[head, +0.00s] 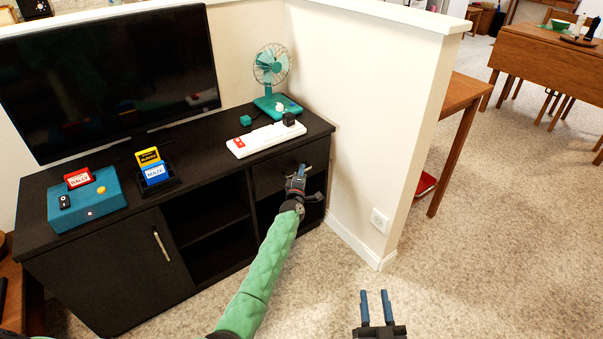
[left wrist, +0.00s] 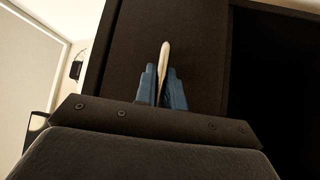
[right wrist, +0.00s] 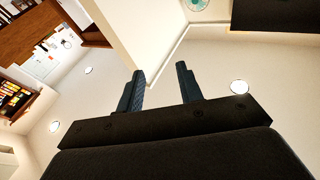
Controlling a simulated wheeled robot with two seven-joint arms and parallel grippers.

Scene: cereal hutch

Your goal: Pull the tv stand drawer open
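The dark tv stand (head: 215,160) stands along the wall, and its drawer (head: 270,178) is at the upper right, above an open shelf. The drawer front looks about flush with the stand. My left gripper (head: 298,172) is at the drawer front in the head view and covers the handle there. In the left wrist view, the drawer's pale handle (left wrist: 164,62) stands between the blue fingers of my left gripper (left wrist: 162,82), which are closed in against it. The dark drawer front (left wrist: 200,40) fills the space behind. My right gripper (head: 376,306) is open and empty over the carpet.
On the stand are a TV (head: 110,75), a teal box (head: 87,200), small cartridges (head: 153,167), a white power strip (head: 265,138) and a teal fan (head: 272,80). A half-wall (head: 375,120) stands close to the right. Carpet in front is clear.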

